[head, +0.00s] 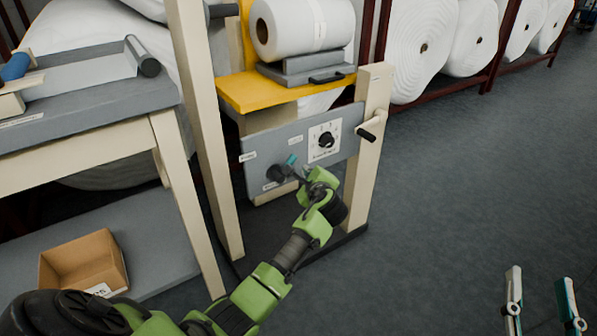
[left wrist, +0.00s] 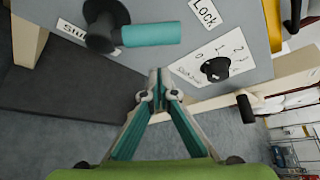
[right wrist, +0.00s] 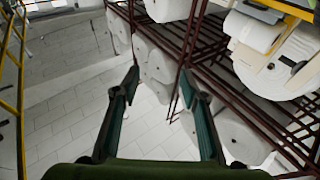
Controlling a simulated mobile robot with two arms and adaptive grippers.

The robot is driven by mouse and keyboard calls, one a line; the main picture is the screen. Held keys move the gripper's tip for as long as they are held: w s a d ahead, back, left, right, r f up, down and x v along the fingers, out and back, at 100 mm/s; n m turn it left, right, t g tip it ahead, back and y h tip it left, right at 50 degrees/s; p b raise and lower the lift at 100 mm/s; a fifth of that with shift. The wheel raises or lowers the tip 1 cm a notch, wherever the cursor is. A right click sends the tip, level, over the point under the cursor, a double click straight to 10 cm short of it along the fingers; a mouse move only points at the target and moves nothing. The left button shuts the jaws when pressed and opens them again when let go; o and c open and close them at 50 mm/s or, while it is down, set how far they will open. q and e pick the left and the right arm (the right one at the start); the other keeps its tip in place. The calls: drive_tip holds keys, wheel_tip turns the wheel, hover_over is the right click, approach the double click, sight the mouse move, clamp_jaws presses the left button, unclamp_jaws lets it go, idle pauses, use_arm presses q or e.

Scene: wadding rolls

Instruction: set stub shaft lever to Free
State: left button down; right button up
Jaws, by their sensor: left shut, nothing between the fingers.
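The stub shaft lever has a dark round hub and a teal handle (head: 291,160) on the grey panel (head: 260,146). In the head view the handle points up and right from the hub. In the left wrist view the handle (left wrist: 150,35) points right, with a "Lock" label (left wrist: 205,12) above and right of it. Another label (head: 248,156) at the panel's left is too small to read. My left gripper (left wrist: 158,72) is shut and empty, just below the handle in its wrist view, seemingly apart from it. My right gripper (right wrist: 159,80) is open and empty, far from the panel.
A numbered dial (head: 326,140) sits right of the lever. A black crank handle (head: 367,133) sticks out from the right post. A yellow shelf (head: 290,93) with a white roll (head: 300,25) is above. A table (head: 90,120) stands left; the floor at right is clear.

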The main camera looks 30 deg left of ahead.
use_arm(q)
drive_tip(key=shift+s+a+r, duration=0.4)
drive_tip(key=shift+s+r, duration=0.2)
drive_tip(key=shift+s+a+r, duration=0.4)
drive_tip(key=shift+s+r, duration=0.15)
use_arm(e)
drive_tip(key=shift+s+r+t, duration=0.25)
drive_tip(key=shift+r+t, duration=0.15)
drive_tip(key=shift+r, duration=0.35)
use_arm(q)
drive_tip(key=shift+a, duration=0.1)
